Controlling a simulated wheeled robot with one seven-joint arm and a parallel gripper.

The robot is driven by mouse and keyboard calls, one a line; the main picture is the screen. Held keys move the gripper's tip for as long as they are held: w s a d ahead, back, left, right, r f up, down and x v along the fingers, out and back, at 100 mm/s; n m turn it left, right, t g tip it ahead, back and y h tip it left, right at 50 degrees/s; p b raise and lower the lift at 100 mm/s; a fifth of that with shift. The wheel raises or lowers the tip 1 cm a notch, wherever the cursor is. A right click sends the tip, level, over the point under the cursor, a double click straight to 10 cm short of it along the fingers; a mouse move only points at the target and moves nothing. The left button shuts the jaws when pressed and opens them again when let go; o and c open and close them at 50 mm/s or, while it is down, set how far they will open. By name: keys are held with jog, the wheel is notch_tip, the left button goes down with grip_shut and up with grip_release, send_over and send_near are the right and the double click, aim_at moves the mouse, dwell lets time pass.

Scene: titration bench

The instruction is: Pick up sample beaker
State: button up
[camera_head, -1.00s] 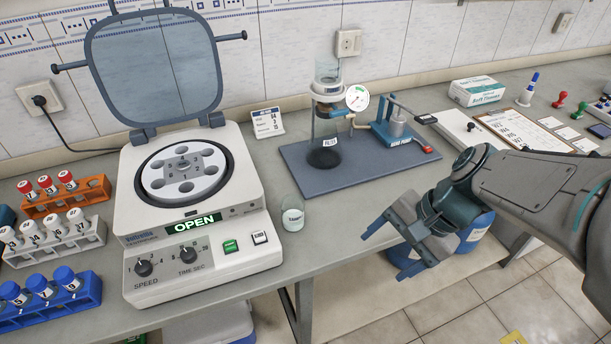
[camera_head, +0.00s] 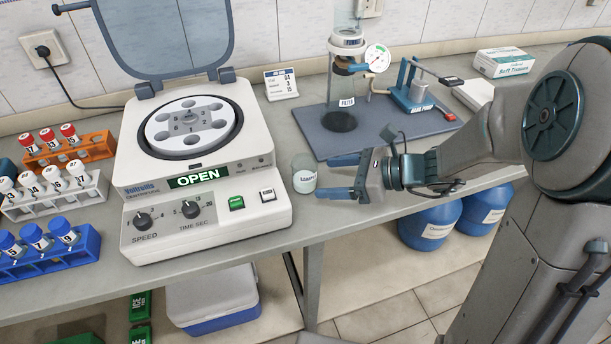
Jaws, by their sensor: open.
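The sample beaker (camera_head: 304,174) is a small clear glass with a white label. It stands upright on the bench, just right of the centrifuge and in front of the filter stand's grey mat. My gripper (camera_head: 337,177) is open, with two blue fingers pointing left towards the beaker. One fingertip shows at the beaker's upper right and the other at its lower right. The beaker appears to be at or just beyond the fingertips; I cannot tell whether they touch it. Nothing is between the fingers that I can see.
The centrifuge (camera_head: 205,215) stands close left of the beaker with its lid (camera_head: 170,35) raised. The filter stand (camera_head: 345,75) and hand pump (camera_head: 412,95) are on the grey mat (camera_head: 385,135) behind. Tube racks (camera_head: 60,255) are at far left. Blue drums (camera_head: 430,222) stand below the bench.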

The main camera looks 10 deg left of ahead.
aim_at(308, 178)
jog(key=x, duration=0.6)
jog(key=shift+w+a+f, duration=0.15)
jog(key=shift+f, duration=0.1)
jog(key=shift+c, duration=0.3)
jog(key=c, duration=1)
